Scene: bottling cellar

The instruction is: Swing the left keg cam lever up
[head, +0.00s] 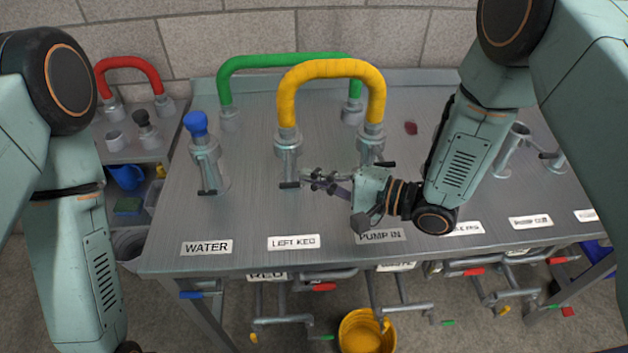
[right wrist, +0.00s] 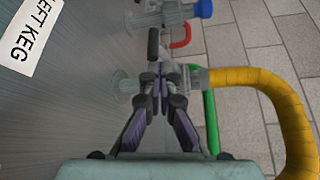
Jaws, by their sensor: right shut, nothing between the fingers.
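The left keg coupling (head: 288,150) is a metal fitting on the steel bench, behind the LEFT KEG label (head: 293,242). One end of the yellow hose (head: 331,68) is on it. Its cam lever (head: 289,185) has a black grip and sits low at the front of the fitting. In the right wrist view the black lever grip (right wrist: 153,44) shows just beyond the fingertips. My right gripper (head: 309,178) is shut and empty, close beside the lever's right side; I cannot tell whether they touch. It also shows in the right wrist view (right wrist: 163,84). My left gripper is out of view.
The WATER coupling (head: 205,160) with a blue cap stands to the left. The other yellow hose end is on the PUMP IN coupling (head: 371,140), near my right wrist. A green hose (head: 285,60) arches behind. The bench front left is clear.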

